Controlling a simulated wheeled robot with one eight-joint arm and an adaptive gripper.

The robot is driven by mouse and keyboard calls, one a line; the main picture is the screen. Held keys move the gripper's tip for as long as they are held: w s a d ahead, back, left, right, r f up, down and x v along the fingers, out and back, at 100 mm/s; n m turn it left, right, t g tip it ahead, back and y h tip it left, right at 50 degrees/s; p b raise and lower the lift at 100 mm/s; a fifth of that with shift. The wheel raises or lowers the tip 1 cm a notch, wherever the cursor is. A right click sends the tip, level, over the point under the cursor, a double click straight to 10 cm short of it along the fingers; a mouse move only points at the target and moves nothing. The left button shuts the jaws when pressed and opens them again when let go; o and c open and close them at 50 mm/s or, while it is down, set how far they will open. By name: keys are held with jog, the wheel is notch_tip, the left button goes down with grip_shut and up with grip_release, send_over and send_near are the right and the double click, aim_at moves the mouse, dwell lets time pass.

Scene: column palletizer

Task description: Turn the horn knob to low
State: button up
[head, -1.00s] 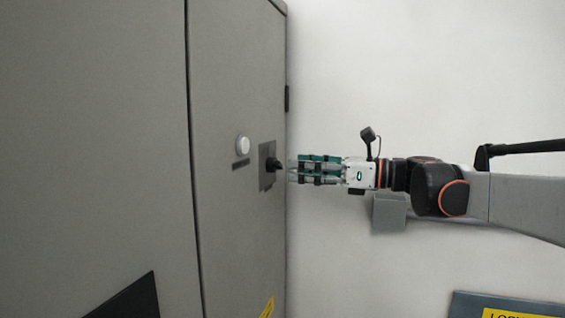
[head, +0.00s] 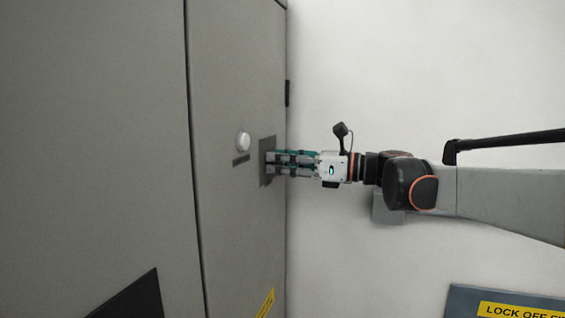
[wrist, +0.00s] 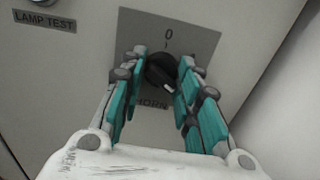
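The horn knob (wrist: 160,70) is black with a white pointer mark and sits on a dark grey plate (wrist: 196,48) on the cabinet door. In the wrist view the plate shows "0" above the knob and "HORN" below it, partly covered. The white mark points down and to the right. My gripper (wrist: 163,75) has its two teal-padded fingers on either side of the knob, spread apart. I cannot tell whether the pads touch it. In the head view my gripper (head: 272,162) reaches the plate (head: 266,148) from the right and hides the knob.
A white round button (head: 243,141) with a label below it, reading "LAMP TEST" (wrist: 44,20) in the wrist view, is left of the plate. The cabinet door (head: 235,70) ends just right of the plate. A grey box (head: 386,210) is on the wall behind my arm.

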dwell(0.3)
jog(key=n+b, duration=0.3)
jog(key=n, duration=0.8)
jog(key=shift+w+n, duration=0.1)
jog(key=shift+n, duration=0.2)
jog(key=shift+r, duration=0.1)
dwell(0.4)
jog(key=o, duration=1.1)
jog(key=shift+d, duration=0.15)
